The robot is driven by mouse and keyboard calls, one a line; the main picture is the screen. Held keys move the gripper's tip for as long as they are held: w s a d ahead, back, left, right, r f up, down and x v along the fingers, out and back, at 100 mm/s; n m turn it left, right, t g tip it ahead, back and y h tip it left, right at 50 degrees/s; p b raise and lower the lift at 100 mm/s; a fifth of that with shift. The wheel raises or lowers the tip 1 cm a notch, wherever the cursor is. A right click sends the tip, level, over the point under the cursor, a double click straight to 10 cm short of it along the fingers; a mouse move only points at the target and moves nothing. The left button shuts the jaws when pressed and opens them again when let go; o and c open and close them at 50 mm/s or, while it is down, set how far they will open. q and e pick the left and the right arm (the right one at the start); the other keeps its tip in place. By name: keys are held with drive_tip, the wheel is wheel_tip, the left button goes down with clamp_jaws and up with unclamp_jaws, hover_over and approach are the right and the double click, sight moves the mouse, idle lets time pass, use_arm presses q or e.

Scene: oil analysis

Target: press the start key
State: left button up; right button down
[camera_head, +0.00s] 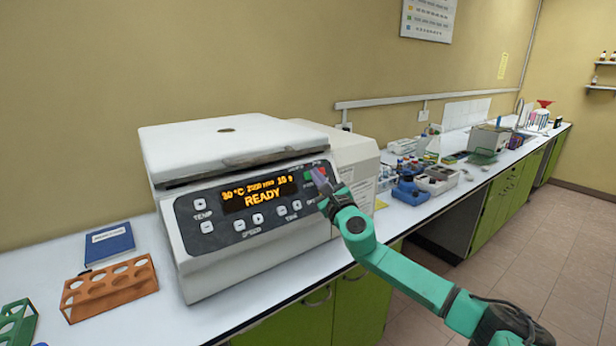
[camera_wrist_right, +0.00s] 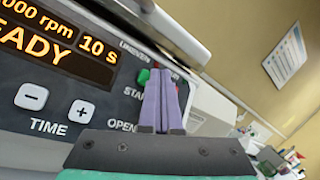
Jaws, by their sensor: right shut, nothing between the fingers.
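The centrifuge (camera_head: 205,255) stands on the bench with its white lid down. Its display (camera_head: 260,192) reads READY, with 2000 rpm and 10 s above. The green start key (camera_head: 309,176) is at the right of the panel, beside a red key (camera_head: 321,170). My right gripper (camera_head: 318,176) is shut and empty, with its purple fingers right in front of these keys. In the right wrist view, the green key (camera_wrist_right: 143,77) shows just left of the fingertips (camera_wrist_right: 161,72), which partly cover the red key. I cannot tell whether the fingertips touch the panel. My left gripper is not in view.
An orange tube rack (camera_head: 108,290), a blue book (camera_head: 109,243) and a green rack (camera_head: 18,323) are left of the centrifuge. Blue containers (camera_head: 410,190) and other lab items crowd the bench to the right. The floor at right is clear.

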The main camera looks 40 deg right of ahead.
idle(0.5)
drive_tip(key=shift+w+f, duration=0.25)
drive_tip(key=shift+w, duration=0.15)
drive_tip(key=shift+w+f+b, duration=0.2)
drive_tip(key=shift+w+b, duration=0.1)
drive_tip(key=shift+b, duration=0.05)
idle(0.5)
drive_tip(key=shift+s+r, duration=0.1)
drive_tip(key=shift+s+r+p, duration=0.35)
drive_tip(key=shift+s+p, duration=0.05)
drive_tip(key=shift+s, duration=0.2)
drive_tip(key=s+r+p, duration=0.1)
drive_tip(key=s, duration=0.1)
drive_tip(key=s+r+p, duration=0.1)
drive_tip(key=s, duration=0.1)
drive_tip(key=shift+s+r+p, duration=0.1)
drive_tip(key=shift+r+p, duration=0.2)
drive_tip(key=shift+r, duration=0.05)
